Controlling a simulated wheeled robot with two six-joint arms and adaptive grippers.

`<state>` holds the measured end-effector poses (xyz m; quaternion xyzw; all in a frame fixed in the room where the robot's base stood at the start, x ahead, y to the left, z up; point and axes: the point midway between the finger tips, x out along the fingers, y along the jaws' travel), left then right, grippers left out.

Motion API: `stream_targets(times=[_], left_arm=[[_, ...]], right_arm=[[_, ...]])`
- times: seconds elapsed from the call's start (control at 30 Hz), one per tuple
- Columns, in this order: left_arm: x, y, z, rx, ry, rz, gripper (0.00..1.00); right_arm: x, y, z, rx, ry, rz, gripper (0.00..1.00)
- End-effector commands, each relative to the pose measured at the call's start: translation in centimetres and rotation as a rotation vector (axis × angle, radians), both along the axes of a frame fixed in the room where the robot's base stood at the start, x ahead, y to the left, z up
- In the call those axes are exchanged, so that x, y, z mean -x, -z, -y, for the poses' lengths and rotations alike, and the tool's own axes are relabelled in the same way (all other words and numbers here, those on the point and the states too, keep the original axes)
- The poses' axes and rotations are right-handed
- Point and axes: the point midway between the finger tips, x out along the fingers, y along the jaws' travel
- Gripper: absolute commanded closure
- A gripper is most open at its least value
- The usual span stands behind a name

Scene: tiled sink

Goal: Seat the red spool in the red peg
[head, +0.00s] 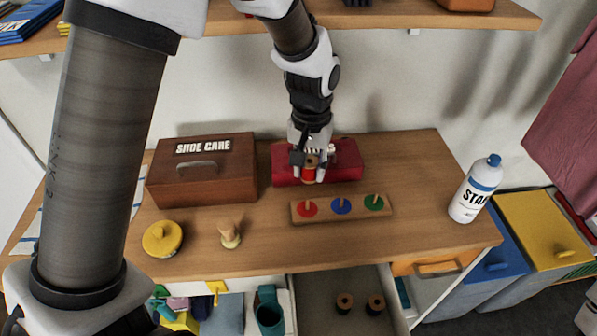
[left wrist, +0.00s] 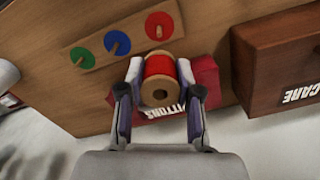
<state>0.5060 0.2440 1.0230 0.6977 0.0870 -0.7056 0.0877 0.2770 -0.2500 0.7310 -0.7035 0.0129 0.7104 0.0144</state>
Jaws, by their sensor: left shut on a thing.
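My left gripper (left wrist: 160,88) is shut on the red spool (left wrist: 159,68), which has wooden ends and red thread. In the head view the spool (head: 309,174) is held above the table, in front of a red box and behind the peg board (head: 340,217). The board is wooden, with a red peg (head: 307,208), a blue peg (head: 341,205) and a green peg (head: 374,202), each on a coloured disc. In the left wrist view the red peg (left wrist: 159,27) stands bare, just beyond the spool. My right gripper does not show.
A red box (head: 348,162) lies behind the board. A brown shoe care box (head: 202,170) stands left. A white bottle (head: 475,188) stands right. An open drawer (head: 345,300) holds two spools.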

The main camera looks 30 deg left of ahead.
Motion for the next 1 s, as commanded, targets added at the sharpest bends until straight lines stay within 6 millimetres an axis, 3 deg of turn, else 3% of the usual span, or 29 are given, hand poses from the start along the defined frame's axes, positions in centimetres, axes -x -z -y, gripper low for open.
stream_targets(times=[0.23,0.53,0.93,0.97,1.0], left_arm=[[0.3,4.7,0.1,-0.002,-0.009,-0.007,0.9],[0.3,9.3,0.1,-0.001,-0.006,-0.005,0.9],[0.3,10.3,0.1,-0.001,-0.006,-0.001,0.9],[0.3,10.2,0.1,-0.001,-0.006,0.0,0.59],[0.2,10.2,0.1,-0.001,-0.006,0.0,0.45]], right_arm=[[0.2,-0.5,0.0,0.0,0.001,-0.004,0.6],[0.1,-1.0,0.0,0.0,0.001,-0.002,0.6],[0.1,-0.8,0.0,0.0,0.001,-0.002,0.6],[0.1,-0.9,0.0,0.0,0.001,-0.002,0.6],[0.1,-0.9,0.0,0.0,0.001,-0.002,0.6]])
